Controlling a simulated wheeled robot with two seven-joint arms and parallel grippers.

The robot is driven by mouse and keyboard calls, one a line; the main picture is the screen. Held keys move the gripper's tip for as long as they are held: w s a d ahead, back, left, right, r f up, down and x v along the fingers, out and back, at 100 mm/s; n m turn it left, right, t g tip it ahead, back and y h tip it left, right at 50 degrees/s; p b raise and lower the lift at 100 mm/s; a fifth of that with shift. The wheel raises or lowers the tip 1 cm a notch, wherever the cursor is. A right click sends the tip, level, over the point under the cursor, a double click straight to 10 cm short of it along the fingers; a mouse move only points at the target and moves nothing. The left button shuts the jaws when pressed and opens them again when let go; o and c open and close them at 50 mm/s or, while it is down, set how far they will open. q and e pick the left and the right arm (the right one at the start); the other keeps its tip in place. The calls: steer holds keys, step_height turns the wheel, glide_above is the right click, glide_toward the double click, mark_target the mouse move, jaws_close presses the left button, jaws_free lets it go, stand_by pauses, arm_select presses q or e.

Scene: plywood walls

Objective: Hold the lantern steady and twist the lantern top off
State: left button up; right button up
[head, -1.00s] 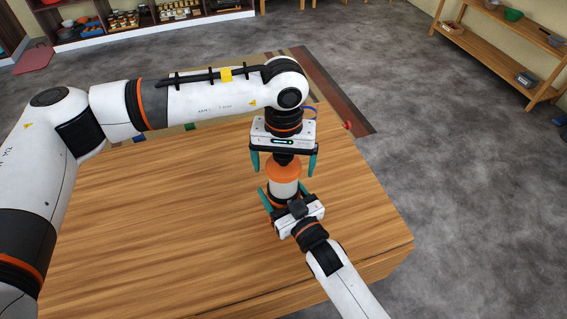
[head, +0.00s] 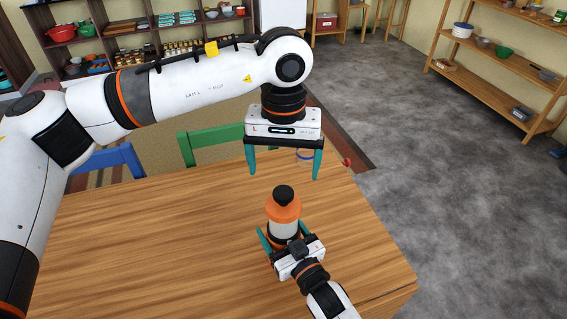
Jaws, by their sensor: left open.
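The lantern (head: 284,229) stands upright near the table's far right part, with a white middle and an orange and black base. Its orange lantern top (head: 283,207) with a black knob sits on the body. My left gripper (head: 284,176) points down above the lantern, open and empty, its teal fingers spread wide and clear of the knob. My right gripper (head: 284,241) comes from the near side, its fingers on either side of the lantern's lower body, seemingly closed on it. The contact on the far side is partly hidden.
The wooden table (head: 150,245) is bare to the left. A green chair (head: 210,142) and a blue chair (head: 112,158) stand at its far edge. A small blue-rimmed object (head: 305,156) shows behind my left gripper. Shelves stand along the walls.

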steer(key=o, duration=0.4)
steer(key=shift+s, duration=0.1)
steer(key=v, duration=1.2)
steer(key=shift+d, duration=0.1)
